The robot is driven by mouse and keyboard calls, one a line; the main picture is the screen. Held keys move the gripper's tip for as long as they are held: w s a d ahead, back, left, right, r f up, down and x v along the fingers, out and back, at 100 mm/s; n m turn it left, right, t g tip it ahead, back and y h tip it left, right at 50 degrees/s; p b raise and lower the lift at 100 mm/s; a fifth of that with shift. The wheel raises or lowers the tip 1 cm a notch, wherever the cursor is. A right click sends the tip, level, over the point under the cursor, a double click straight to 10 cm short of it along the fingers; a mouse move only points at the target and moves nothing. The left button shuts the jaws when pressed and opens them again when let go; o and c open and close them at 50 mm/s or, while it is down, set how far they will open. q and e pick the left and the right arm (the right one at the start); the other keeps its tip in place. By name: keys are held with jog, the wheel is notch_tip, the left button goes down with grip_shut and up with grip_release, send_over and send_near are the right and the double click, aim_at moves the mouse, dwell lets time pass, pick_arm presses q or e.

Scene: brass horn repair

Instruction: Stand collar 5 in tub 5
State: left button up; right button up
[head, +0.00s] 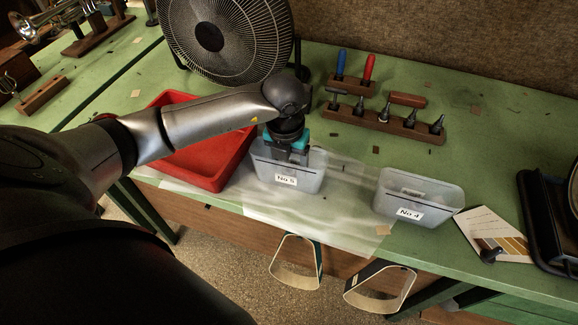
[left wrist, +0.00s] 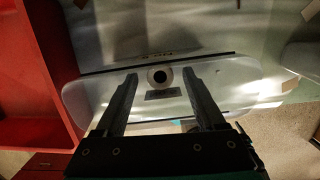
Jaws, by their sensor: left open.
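Tub 5 (head: 288,178) is a pale grey bin labelled "No 5" near the table's front edge; it also shows in the left wrist view (left wrist: 85,93). My left gripper (head: 290,152) points down over the tub, its fingertips at or inside the opening. In the left wrist view the left gripper (left wrist: 160,75) is open, one finger on each side of a small pale ring with a dark hole (left wrist: 160,68), apparently collar 5. The ring is seen end-on within the tub's outline, apart from both fingers. The head view hides it. My right gripper is out of view.
A red tray (head: 205,170) stands close to the left of tub 5. Tub 4 (head: 415,200) stands to the right, with clear sheet between. Behind are a fan (head: 225,40) and a wooden tool rack (head: 375,122). Two loops (head: 296,270) hang at the front edge.

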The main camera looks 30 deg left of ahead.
pick_arm(q)
notch_tip(320, 180, up, 10)
jog(key=s, duration=0.1)
jog(key=shift+s, duration=0.15)
